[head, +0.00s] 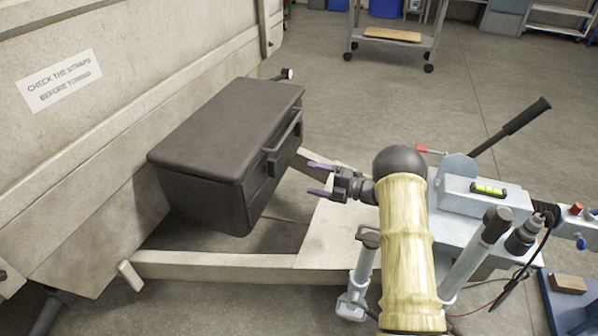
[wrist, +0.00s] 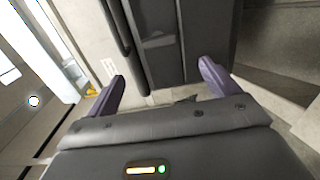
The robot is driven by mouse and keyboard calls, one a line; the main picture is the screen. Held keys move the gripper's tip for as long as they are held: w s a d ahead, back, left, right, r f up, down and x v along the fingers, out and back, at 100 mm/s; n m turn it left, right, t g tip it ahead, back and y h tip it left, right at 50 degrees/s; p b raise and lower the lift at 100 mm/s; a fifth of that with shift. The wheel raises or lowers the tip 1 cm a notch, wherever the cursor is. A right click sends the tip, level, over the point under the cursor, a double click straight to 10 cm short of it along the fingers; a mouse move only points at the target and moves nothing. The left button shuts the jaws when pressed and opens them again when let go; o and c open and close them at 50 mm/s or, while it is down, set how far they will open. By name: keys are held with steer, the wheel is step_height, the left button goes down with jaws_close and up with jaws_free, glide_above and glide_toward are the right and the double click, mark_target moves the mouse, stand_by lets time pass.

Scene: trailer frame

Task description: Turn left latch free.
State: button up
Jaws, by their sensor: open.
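A black lidded box (head: 226,140) sits on the trailer frame in the head view, with a bar handle (head: 284,138) on its front side. A small dark part that looks like a latch (head: 272,166) shows below the handle's near end; any other latch cannot be made out. My gripper (head: 318,180) is open and empty, its two purple fingers pointing at the box front with a gap between. In the wrist view, the fingers of my gripper (wrist: 162,71) stand apart, with the dark box front (wrist: 165,45) beyond them. No contact shows.
A beige trailer wall (head: 110,120) with a strap notice stands behind the box. A beige frame rail (head: 215,265) runs in front. A grey hitch unit (head: 470,210) with a spirit level and jack posts stands at right. Open floor lies behind.

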steer(key=v, duration=0.5)
steer(key=shift+p, duration=0.4)
